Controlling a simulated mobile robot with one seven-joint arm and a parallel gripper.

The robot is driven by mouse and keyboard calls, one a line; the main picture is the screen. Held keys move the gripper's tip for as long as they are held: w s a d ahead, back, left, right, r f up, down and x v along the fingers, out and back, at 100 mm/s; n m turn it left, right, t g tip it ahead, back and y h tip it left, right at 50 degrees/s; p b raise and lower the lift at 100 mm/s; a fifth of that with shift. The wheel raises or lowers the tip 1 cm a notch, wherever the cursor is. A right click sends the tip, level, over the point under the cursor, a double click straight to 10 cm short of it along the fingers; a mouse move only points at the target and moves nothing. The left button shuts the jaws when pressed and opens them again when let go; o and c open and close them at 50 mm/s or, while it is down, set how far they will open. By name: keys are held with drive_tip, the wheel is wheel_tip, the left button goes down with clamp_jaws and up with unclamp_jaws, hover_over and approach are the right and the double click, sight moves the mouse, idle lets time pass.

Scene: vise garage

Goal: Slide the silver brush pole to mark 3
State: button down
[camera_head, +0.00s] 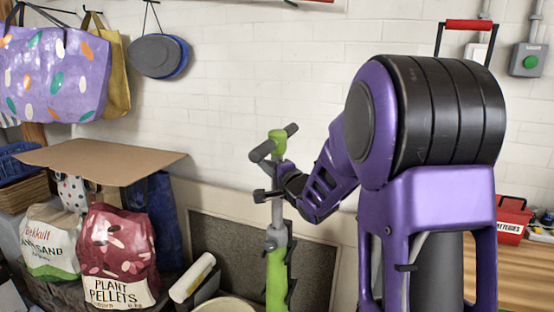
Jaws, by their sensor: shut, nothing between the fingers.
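The silver pole (277,212) stands upright near the middle of the view. It rises out of a green lower tube (276,275) with a dark collar (277,236) at the joint. A dark crossbar with a green centre (277,143) tops it. No numbered marks are legible. My gripper (266,195) is at the upper part of the silver pole, reaching in from the right. It looks shut, with nothing held. Its fingertips are small and dark, so I cannot tell whether they touch the pole.
A cardboard sheet (105,158) juts out at left above the plant pellets bag (118,258) and a sand bag (50,243). A white roll (192,277) lies left of the pole. A dark framed panel (225,250) stands behind. A red box (512,218) sits on a wooden surface at right.

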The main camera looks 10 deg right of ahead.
idle(0.3)
drive_tip(key=shift+r+p, duration=3.8)
drive_tip(key=shift+r, duration=1.8)
wheel_tip(320, 180, up, 9)
idle(0.6)
drive_tip(key=shift+f, duration=0.1)
wheel_tip(320, 180, down, 3)
drive_tip(key=shift+s+f+b, duration=0.1)
drive_tip(key=shift+b, duration=0.3)
